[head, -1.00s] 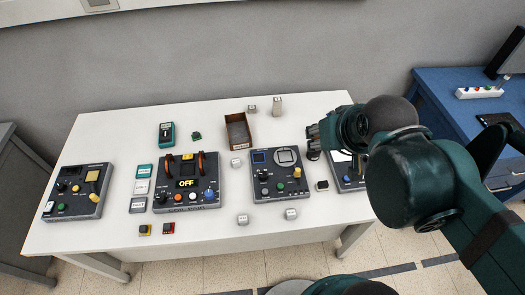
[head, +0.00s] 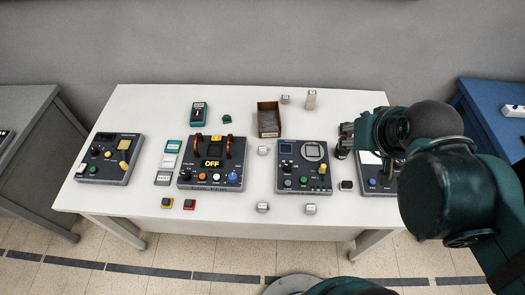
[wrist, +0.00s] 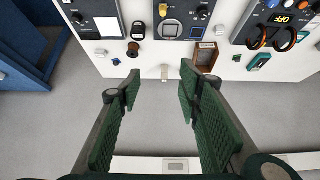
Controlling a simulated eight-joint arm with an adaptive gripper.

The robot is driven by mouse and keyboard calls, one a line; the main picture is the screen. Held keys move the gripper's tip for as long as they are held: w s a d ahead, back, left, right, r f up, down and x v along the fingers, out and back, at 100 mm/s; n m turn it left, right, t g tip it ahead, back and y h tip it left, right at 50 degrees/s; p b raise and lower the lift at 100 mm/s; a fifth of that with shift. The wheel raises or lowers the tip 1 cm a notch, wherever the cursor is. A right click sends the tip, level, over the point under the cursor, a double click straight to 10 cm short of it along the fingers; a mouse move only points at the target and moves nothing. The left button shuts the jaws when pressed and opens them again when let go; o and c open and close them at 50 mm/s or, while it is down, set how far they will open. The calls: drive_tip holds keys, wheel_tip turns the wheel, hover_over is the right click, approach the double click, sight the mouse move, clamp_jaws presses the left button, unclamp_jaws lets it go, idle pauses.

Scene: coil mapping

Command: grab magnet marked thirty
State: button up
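Several small pale cubes with marks too small to read lie on the table. One cube (head: 263,150) is left of the middle-right panel, two more (head: 262,207) (head: 310,209) are near the front edge, and one (head: 285,99) is at the back beside a taller pale block (head: 311,100). I cannot tell which is marked thirty. My gripper (head: 344,146) is over the right part of the table, above the rightmost panel's left side. In the wrist view my gripper (wrist: 160,84) is open and empty, with a pale block (wrist: 165,72) beyond the fingertips.
An open brown box (head: 268,133) stands behind the panels. A large panel reading OFF (head: 185,183) sits mid-table, and a panel with a round dial (head: 290,184) is to its right. My arm hides part of the rightmost panel (head: 371,186). The table's back left (head: 150,105) is clear.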

drive_tip(key=shift+o, duration=0.3)
drive_tip(key=shift+w, duration=0.1)
drive_tip(key=w+a+f+n+g+b, duration=0.1)
drive_tip(key=w+a+f+n+g, duration=0.1)
drive_tip(key=w+a+f+n, duration=0.5)
drive_tip(key=w+a+f+n+g+b, duration=0.25)
drive_tip(key=w+a+n, duration=0.2)
drive_tip(key=w, duration=0.35)
drive_tip(key=w+a+f+n, duration=0.2)
drive_tip(key=a+f, duration=0.2)
drive_tip(key=f, duration=0.2)
drive_tip(key=w+a+f+n+g, duration=0.1)
drive_tip(key=w+a+f+n, duration=0.1)
drive_tip(key=f, duration=0.4)
drive_tip(key=w+a+f+n+g+b, duration=0.1)
drive_tip(key=w+a+f+n, duration=0.1)
drive_tip(key=a+f+n, duration=0.2)
drive_tip(key=shift+w+a+f+g, duration=0.15)
drive_tip(key=shift+w+a+f, duration=0.05)
drive_tip(key=shift+a+f, duration=0.45)
drive_tip(key=shift+w+a+f+g, duration=0.1)
drive_tip(key=shift+w+a+f, duration=0.05)
drive_tip(key=shift+a+f, duration=0.45)
drive_tip(key=shift+a+f+n, duration=0.3)
drive_tip(key=shift+f+n, duration=0.05)
drive_tip(key=shift+f, duration=0.15)
